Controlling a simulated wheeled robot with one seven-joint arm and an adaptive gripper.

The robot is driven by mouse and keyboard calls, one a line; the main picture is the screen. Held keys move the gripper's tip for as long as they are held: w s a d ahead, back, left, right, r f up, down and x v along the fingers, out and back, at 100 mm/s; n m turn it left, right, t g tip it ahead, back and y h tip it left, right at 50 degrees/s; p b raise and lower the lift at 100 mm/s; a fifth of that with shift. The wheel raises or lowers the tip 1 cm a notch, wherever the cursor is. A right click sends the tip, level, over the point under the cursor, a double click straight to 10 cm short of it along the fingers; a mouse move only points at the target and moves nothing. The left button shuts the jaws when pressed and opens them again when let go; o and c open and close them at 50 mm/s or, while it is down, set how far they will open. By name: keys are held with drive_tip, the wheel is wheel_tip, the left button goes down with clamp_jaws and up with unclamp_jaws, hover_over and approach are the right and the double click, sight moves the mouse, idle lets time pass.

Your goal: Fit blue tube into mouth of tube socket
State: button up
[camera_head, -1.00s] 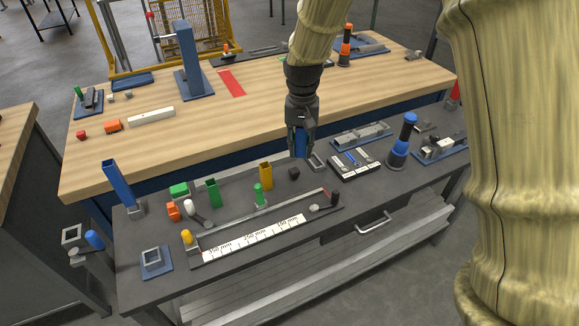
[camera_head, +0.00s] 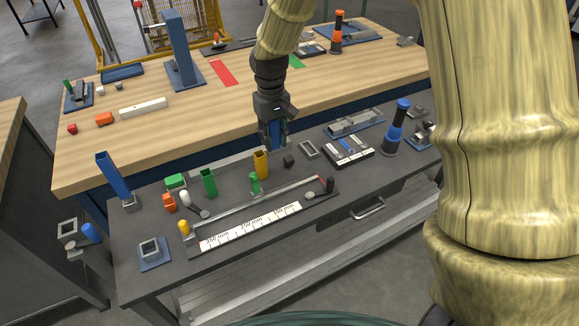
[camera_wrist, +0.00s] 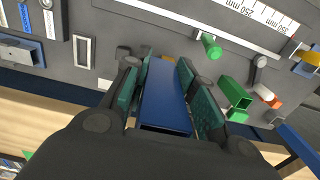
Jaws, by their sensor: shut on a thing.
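My gripper (camera_head: 274,140) is shut on a blue tube (camera_head: 276,130), held above the back edge of the dark bench. In the wrist view the blue rectangular tube (camera_wrist: 165,108) sits between the green-padded fingers, with its hollow end facing the camera.
A yellow tube (camera_head: 261,165), green tube (camera_head: 209,183), green peg (camera_head: 254,184) and black cube (camera_head: 289,161) stand near my gripper. A ruler strip (camera_head: 250,229) lies in front. A grey rectangular frame (camera_head: 308,149) and blue-black post (camera_head: 396,130) are to the right.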

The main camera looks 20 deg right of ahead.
sight(276, 181)
wheel_tip(276, 181, down, 15)
drive_tip(key=p, duration=0.4)
drive_tip(key=shift+r, duration=0.15)
idle(0.3)
drive_tip(key=o, duration=1)
drive_tip(key=shift+o, duration=0.2)
drive_tip(key=shift+r, duration=0.1)
